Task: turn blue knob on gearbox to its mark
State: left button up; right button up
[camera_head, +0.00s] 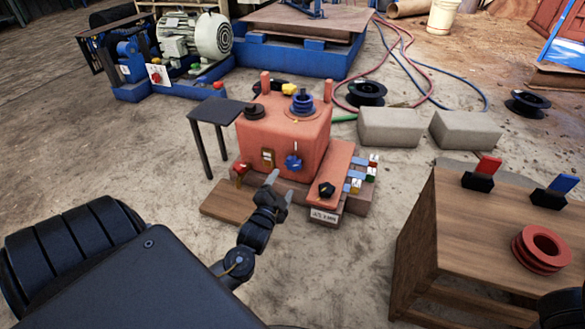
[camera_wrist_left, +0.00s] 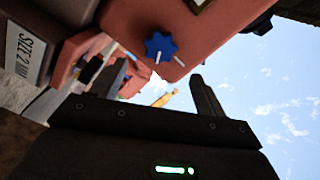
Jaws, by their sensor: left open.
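The red gearbox (camera_head: 283,132) stands on a low base in the middle of the head view. Its blue star-shaped knob (camera_head: 293,162) is on the front face, with a short white mark (camera_head: 295,146) just above it. In the left wrist view the blue knob (camera_wrist_left: 160,45) has a white pointer line, and a separate white mark (camera_wrist_left: 180,61) lies beside it, out of line with the pointer. My left gripper (camera_head: 281,187) is open and empty, in front of and below the knob, apart from it. My right gripper's fingers do not show.
A black knob (camera_head: 326,189) sits on the sloping red panel right of the blue knob. A small dark side table (camera_head: 214,110) stands left of the gearbox. A wooden bench (camera_head: 480,230) with red and blue levers stands at right. Concrete blocks (camera_head: 390,127) lie behind.

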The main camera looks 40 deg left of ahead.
aim_at(293, 166)
pick_arm(q)
jog(key=b+x, duration=0.6)
jog(key=x, duration=0.3)
jog(key=shift+w+a+f, duration=0.1)
jog(key=shift+w+f, duration=0.05)
jog(key=shift+w+a, duration=0.15)
jog(key=shift+w, duration=0.4)
